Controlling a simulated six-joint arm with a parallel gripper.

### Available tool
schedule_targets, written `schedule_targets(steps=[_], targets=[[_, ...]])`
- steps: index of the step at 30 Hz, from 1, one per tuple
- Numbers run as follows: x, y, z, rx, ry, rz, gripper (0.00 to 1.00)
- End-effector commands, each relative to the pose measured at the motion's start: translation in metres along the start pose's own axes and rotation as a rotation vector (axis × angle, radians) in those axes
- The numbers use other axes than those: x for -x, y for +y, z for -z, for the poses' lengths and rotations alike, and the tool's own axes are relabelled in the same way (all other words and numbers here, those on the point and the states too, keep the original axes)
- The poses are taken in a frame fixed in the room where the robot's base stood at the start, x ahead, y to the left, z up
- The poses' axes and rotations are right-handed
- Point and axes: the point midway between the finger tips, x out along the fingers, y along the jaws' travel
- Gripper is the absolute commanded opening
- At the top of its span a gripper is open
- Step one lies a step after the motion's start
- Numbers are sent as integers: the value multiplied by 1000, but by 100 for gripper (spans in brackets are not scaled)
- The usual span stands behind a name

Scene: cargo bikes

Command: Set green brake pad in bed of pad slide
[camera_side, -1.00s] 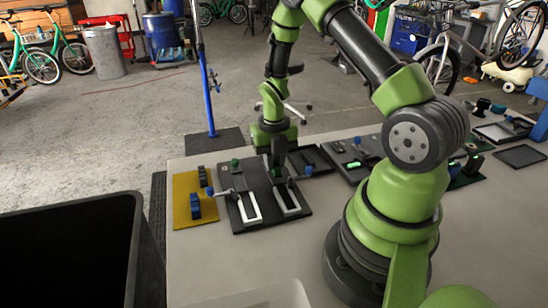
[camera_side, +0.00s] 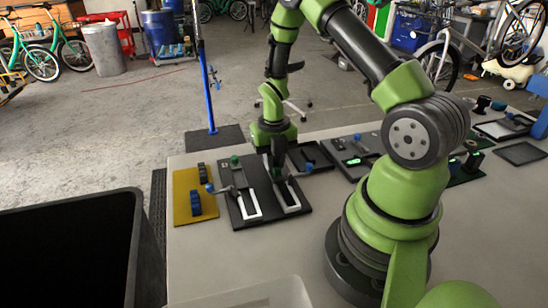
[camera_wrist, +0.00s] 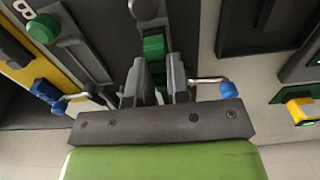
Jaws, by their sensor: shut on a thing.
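My gripper (camera_wrist: 157,84) is shut on the green brake pad (camera_wrist: 154,48), which shows between its two fingers in the wrist view. In the side view my gripper (camera_side: 278,170) points down over the right-hand lane of the dark slide board (camera_side: 238,217). The pad is low over that lane's dark strip, near the far end of its pale frame (camera_side: 293,208). The fingers hide the pad's lower part, so I cannot tell whether it touches the bed. Bent levers with blue knobs (camera_wrist: 228,90) stand on both sides of the fingers.
A left lane with a pale frame (camera_side: 255,213) and a green knob (camera_side: 234,162) lies beside it. A yellow mat (camera_side: 181,209) with blue parts is at the left. Other dark trays (camera_side: 312,158) lie to the right. A black bin (camera_side: 70,250) stands in front of the table's left end.

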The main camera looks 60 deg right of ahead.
Motion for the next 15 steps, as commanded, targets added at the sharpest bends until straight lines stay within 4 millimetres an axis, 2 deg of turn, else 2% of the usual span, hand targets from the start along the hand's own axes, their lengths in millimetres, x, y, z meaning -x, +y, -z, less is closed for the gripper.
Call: schedule_targets(steps=[15], targets=[[-8, 0, 0, 0, 0, 0, 0]])
